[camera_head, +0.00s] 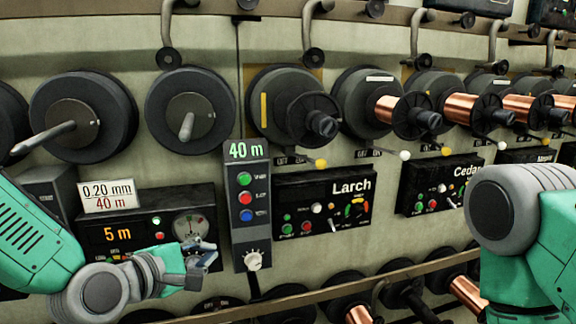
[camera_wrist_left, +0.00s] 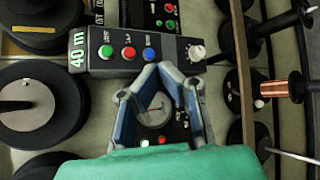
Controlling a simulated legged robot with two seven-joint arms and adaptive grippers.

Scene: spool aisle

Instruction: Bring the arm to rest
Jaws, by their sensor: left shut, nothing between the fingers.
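My left arm comes in from the left in the head view, and its gripper (camera_head: 207,257) is in front of the wall, beside the lower part of the push-button panel (camera_head: 250,205). The gripper is shut and holds nothing. In the left wrist view its fingers (camera_wrist_left: 160,70) form a closed loop, with a dial showing between the links. The push-button panel (camera_wrist_left: 140,55) with green, red and blue buttons lies just beyond the fingertips there. I cannot tell whether they touch it. My right arm shows at the right edge of the head view; its gripper is out of frame.
A counter box (camera_head: 120,233) reading "5 m" is behind my left wrist, with a "0.20 mm 40 m" card (camera_head: 108,195) above it. Boxes marked Larch (camera_head: 320,205) and Cedar (camera_head: 440,185) hang rightward. Several spools, some with copper wire (camera_head: 385,108), and a rail (camera_head: 330,297) line the wall.

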